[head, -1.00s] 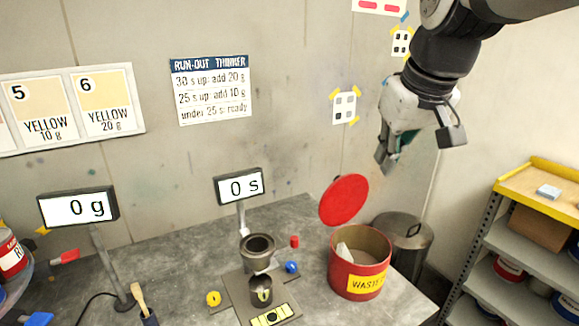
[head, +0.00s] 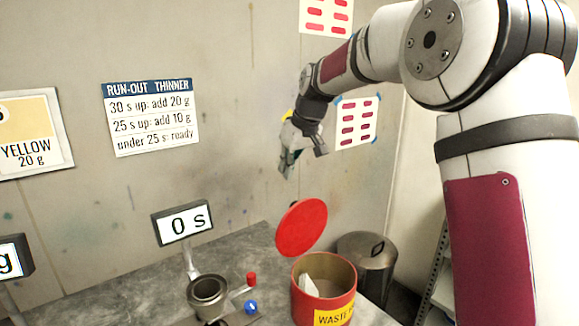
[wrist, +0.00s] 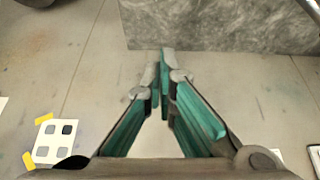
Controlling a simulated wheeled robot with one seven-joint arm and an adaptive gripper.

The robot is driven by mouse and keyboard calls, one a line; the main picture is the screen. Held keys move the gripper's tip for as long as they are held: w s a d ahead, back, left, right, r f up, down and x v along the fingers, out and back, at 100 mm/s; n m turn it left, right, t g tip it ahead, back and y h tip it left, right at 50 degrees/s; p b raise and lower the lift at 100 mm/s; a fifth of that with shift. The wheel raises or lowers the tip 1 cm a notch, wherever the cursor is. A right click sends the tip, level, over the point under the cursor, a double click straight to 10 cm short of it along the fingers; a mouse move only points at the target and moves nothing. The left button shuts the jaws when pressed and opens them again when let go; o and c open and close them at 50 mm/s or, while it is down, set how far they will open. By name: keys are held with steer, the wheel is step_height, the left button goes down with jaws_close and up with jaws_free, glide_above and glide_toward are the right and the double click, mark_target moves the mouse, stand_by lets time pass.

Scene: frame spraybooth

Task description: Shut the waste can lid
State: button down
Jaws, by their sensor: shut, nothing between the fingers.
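The red waste can (head: 324,292) stands on the grey bench in the head view, with a yellow label on its front and a pale crumpled thing inside. Its round red lid (head: 301,228) is open, tilted up at the back left of the rim. My gripper (head: 287,172) is above and behind the lid, near the wall, apart from it and pointing down. In the wrist view my gripper (wrist: 163,55) shows its teal-padded fingers together at the tips with nothing held. The can and lid do not show in the wrist view.
A grey metal bin (head: 367,262) stands behind the can at right. A metal cup (head: 208,292) on a stand, a blue knob (head: 251,307) and a display reading 0 s (head: 182,224) are to the left. The wall is close behind my gripper.

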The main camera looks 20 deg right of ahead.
step_height(320, 180, down, 6)
steer(key=s+p, duration=0.1)
steer(key=p, duration=0.1)
steer(key=shift+d+f+p, duration=0.2)
steer(key=shift+p, duration=0.15)
stand_by(0.3)
